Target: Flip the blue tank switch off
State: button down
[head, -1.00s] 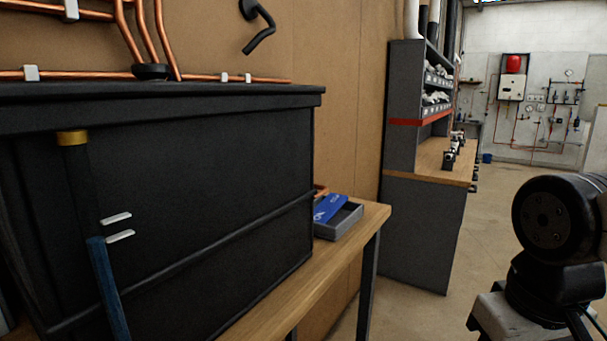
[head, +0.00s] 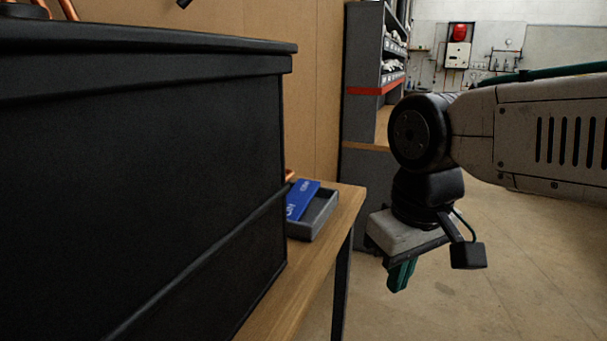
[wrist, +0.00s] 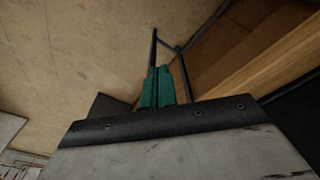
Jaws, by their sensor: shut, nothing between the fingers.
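A blue piece (head: 302,200) with white lettering sits tilted in a grey open-topped box (head: 318,218) on the wooden bench, right of the big black tank (head: 150,180). It looks like a rocker switch, but I cannot be sure and cannot read its state. My gripper (head: 400,276) hangs pointing down to the right of the bench, apart from the box. Its teal fingers are together and empty, as they also show in the wrist view (wrist: 157,88). The blue piece is not visible in the wrist view.
The wooden bench (head: 290,290) has a narrow free strip in front of the box, and a dark leg (head: 342,285). A grey shelf unit (head: 368,120) stands behind. Floor (head: 480,290) is clear on the right. A red vessel (head: 459,31) is on the far wall.

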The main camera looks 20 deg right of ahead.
jog(key=w+a+r+n, duration=0.2)
jog(key=w+r+n, duration=0.2)
jog(key=w+r, duration=0.75)
notch_tip(320, 180, up, 8)
jog(key=n+h, duration=0.1)
jog(key=n, duration=0.3)
send_over(308, 185)
jog(key=s+a, duration=0.3)
jog(key=shift+a+f, duration=0.1)
jog(key=shift+f, duration=0.1)
jog(key=shift+f, duration=0.1)
jog(key=f, duration=0.4)
jog(key=w+d+f, duration=0.1)
jog(key=f, duration=0.4)
jog(key=w+d+f, duration=0.1)
jog(key=f, duration=0.3)
jog(key=shift+f, duration=0.25)
jog(key=shift+d, duration=0.1)
jog(key=shift+w+d+f+g+y, duration=0.25)
jog(key=shift+w+f+g+y, duration=0.05)
jog(key=shift+g+y, duration=0.3)
jog(key=shift+w+d+f+g+y, duration=0.3)
jog(key=shift+g+y, duration=0.2)
jog(key=shift+g, duration=0.1)
jog(key=shift+f, duration=0.25)
